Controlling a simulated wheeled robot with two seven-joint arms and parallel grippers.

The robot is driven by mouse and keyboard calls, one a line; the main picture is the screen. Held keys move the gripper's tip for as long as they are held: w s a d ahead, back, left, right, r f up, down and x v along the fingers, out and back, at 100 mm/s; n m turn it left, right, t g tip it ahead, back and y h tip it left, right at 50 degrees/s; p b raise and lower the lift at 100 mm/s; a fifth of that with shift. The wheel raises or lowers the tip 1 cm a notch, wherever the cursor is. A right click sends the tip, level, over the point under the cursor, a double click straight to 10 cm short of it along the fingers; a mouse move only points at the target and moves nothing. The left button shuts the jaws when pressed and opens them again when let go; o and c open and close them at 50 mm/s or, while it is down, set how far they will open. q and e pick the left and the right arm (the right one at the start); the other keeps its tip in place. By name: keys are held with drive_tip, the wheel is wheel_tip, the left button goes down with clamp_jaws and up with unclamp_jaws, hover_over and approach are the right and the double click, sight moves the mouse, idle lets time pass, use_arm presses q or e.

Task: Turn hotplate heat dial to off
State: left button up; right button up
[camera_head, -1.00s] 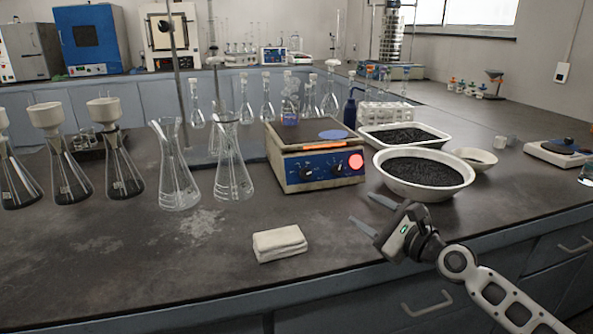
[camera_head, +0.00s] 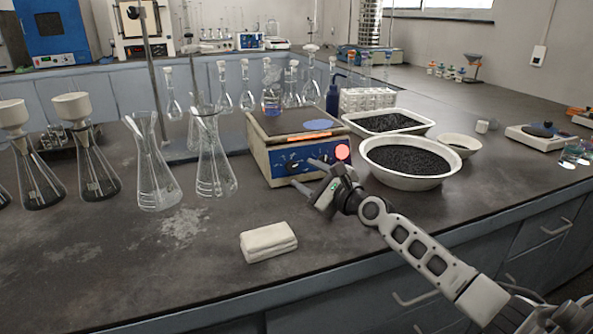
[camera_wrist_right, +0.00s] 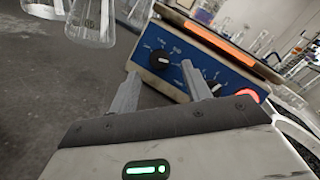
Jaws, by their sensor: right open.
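The hotplate (camera_head: 270,160) is a cream box with a blue front panel, an orange strip and a round red light (camera_head: 342,152). Its left dial (camera_head: 292,166) is black with a pale pointer line; it also shows in the right wrist view (camera_wrist_right: 160,59). I cannot tell which dial sets the heat. My right gripper (camera_head: 304,173) is open and empty in front of the panel, its fingers (camera_wrist_right: 160,70) pointing at the left dial, apparently short of it. My left gripper is out of view.
A glass beaker (camera_head: 271,103) stands on the hotplate top. A white bowl of black grains (camera_head: 408,182) is close on the right. Conical flasks (camera_head: 215,170) stand on the left. A folded white cloth (camera_head: 268,241) lies in front on open bench.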

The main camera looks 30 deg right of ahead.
sight(294, 168)
drive_tip(key=shift+w+a+b, duration=0.15)
drive_tip(key=shift+w+b, duration=0.1)
drive_tip(key=shift+w, duration=0.9)
drive_tip(key=shift+w+a+b, duration=0.1)
drive_tip(key=shift+w+b, duration=0.1)
drive_tip(key=shift+w, duration=0.9)
drive_tip(key=c, duration=1)
